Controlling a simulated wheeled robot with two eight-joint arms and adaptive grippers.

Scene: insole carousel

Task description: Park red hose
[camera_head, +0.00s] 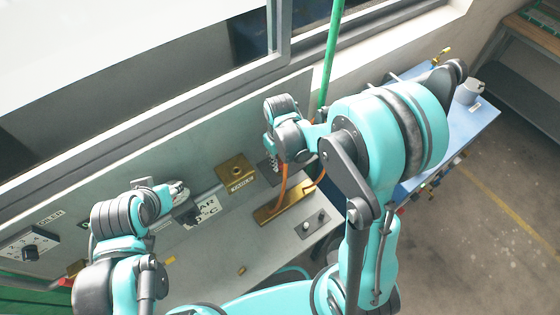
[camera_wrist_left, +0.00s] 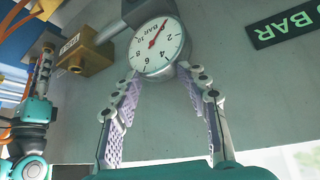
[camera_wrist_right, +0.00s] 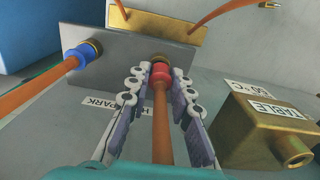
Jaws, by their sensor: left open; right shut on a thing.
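The red hose is an orange hose with a red collar (camera_wrist_right: 161,75) and a brass end. My right gripper (camera_wrist_right: 160,90) is shut on it, with a finger on each side of the collar. The brass end meets the face of a grey block (camera_wrist_right: 125,45); how deep it sits is hidden. A label (camera_wrist_right: 102,106) reading PARK is below the block. In the head view my right gripper (camera_head: 272,163) is at the panel, partly hidden by its own wrist. My left gripper (camera_wrist_left: 168,110) is open and empty, in front of a round pressure gauge (camera_wrist_left: 158,47).
A blue-collared hose (camera_wrist_right: 80,57) sits in the same grey block, to the left. A brass block (camera_wrist_right: 262,128) labelled TABLE stands close on the right. A brass plate (camera_wrist_right: 160,25) with orange hoses is behind. A green pole (camera_head: 328,70) rises beside my right wrist.

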